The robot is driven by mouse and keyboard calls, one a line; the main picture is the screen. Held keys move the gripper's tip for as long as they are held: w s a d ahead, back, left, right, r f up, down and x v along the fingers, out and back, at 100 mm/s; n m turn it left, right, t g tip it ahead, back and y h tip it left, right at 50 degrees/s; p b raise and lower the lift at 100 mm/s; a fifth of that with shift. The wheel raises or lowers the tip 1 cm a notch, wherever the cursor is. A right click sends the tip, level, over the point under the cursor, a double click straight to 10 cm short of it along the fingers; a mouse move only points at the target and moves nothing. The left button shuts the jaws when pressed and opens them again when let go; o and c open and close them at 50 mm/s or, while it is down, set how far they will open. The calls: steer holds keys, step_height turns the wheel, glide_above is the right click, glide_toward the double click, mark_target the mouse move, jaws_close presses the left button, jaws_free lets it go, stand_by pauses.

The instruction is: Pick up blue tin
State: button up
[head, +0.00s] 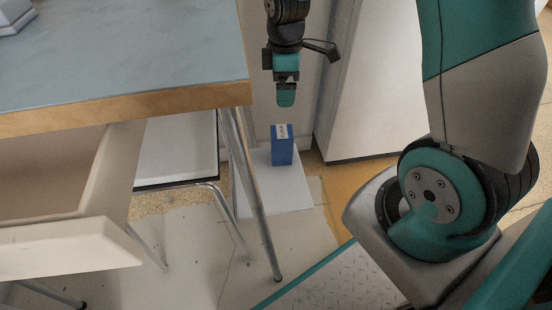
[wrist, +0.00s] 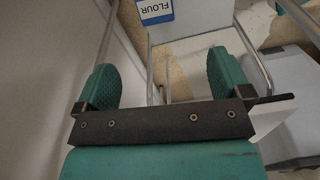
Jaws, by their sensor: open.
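The blue tin (head: 282,148) stands upright on a pale low surface (head: 285,190) beside the table leg in the head view. It has a white label near its top. In the wrist view the tin (wrist: 155,20) is cut off by the top edge, and its label reads FLOUR upside down. My gripper (head: 286,95) points down above the tin in the head view, with a gap between them. In the wrist view my gripper (wrist: 164,80) has its two green fingers wide apart with nothing between them. The tin lies beyond the fingertips there.
A blue-grey table (head: 130,50) with metal legs stands left of the tin. An open drawer (head: 70,240) sticks out below it. A white chair seat (head: 175,150) is under the table. A white cabinet (head: 365,80) stands to the right. A wall is close behind the tin.

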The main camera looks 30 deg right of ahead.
mark_target(282, 131)
steer(key=f+b, duration=0.2)
steer(key=f, duration=0.2)
steer(key=f+b, duration=0.3)
steer(key=f, duration=0.2)
steer(key=w+f+b, duration=0.1)
steer(key=f+b, duration=0.1)
steer(key=f, duration=0.3)
steer(key=shift+d+f, duration=0.2)
steer(key=shift+f, duration=0.05)
step_height(282, 131, down, 5)
steer(key=b, duration=0.4)
steer(key=shift+s+f+b, duration=0.1)
steer(key=shift+f+b, duration=0.05)
steer(key=shift+b, duration=0.2)
steer(key=shift+c, duration=0.3)
steer(key=shift+r, duration=0.2)
steer(key=c, duration=1.2)
